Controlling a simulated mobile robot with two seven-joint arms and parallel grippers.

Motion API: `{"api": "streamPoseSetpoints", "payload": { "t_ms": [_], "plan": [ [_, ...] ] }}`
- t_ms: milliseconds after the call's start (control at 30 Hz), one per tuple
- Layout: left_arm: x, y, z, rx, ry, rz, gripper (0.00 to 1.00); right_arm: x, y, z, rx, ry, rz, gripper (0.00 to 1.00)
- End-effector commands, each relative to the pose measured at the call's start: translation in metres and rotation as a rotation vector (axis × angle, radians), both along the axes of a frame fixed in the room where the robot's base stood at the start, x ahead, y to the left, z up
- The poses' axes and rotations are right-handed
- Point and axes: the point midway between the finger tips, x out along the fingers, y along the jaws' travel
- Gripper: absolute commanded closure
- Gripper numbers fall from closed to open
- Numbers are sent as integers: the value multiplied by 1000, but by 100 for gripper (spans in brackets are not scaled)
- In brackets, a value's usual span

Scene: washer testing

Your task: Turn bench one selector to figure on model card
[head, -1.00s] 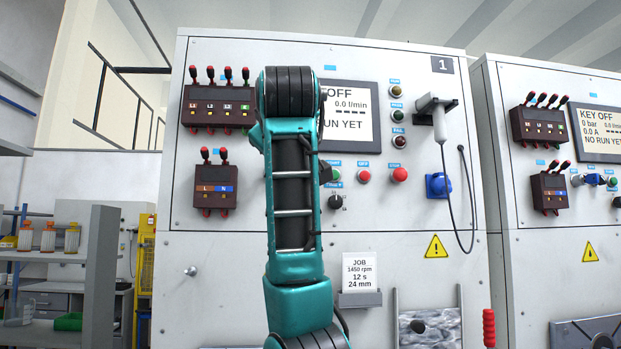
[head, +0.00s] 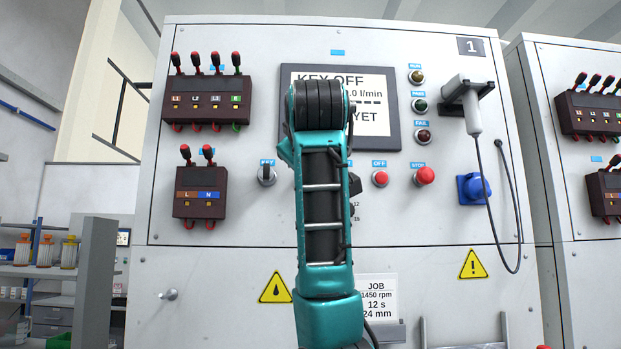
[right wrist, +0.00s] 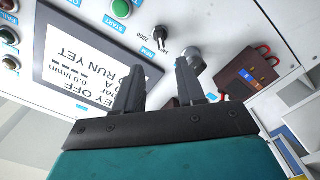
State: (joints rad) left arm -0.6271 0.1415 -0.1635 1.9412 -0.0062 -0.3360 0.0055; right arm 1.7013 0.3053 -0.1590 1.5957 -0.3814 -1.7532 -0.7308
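Bench one (head: 225,265) is a white cabinet marked 1. Its job card (head: 376,312) reads 1450 rpm, 12 s, 24 mm. In the right wrist view a black selector knob (right wrist: 161,34), labelled RPM with a 2800 mark, sits on the panel beside a green start button (right wrist: 120,9). In the head view my arm hides that knob. My right gripper (right wrist: 160,66) is open and empty, its fingers pointing towards the panel, apart from the knob. A silver key switch (right wrist: 195,61) shows by one finger; it also shows in the head view (head: 267,174). My left gripper is not in view.
The display (head: 378,137) reads KEY OFF, partly hidden by my arm. Red off (head: 380,178) and stop (head: 424,176) buttons are right of the arm. Brown terminal blocks (head: 199,193) with plugs project at left. A handheld probe (head: 465,105) with a hanging cable is at right.

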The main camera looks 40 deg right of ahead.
Motion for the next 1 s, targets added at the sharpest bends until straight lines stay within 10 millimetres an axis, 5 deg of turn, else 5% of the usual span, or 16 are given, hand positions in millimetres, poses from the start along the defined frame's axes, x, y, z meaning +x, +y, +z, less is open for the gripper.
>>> {"api": "streamPoseSetpoints", "payload": {
  "t_ms": [700, 1000],
  "plan": [
    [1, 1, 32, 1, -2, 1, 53, 88, -75, 1, 2, 4, -1, 61],
    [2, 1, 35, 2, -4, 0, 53, 99, -83, -1, 1, 1, 0, 61]
  ]
}}
